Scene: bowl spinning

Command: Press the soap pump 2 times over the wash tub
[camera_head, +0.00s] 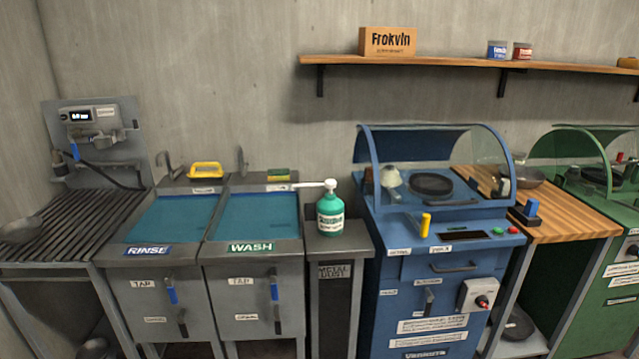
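The soap pump (330,212) is a green bottle with a pale label and a white pump head. It stands upright on the narrow grey metal dust stand, just right of the wash tub. Its white nozzle points left, toward the tub's right edge. The wash tub (256,215) holds blue-green water and has a green "WASH" label on its front. Neither of my grippers shows in the head view.
The rinse tub (172,218) is left of the wash tub. A slatted drain rack (75,228) is at far left. A blue machine (440,240) with a clear hood stands right of the soap, then a wooden counter (570,222) and a green machine (620,290). A shelf (450,62) hangs above.

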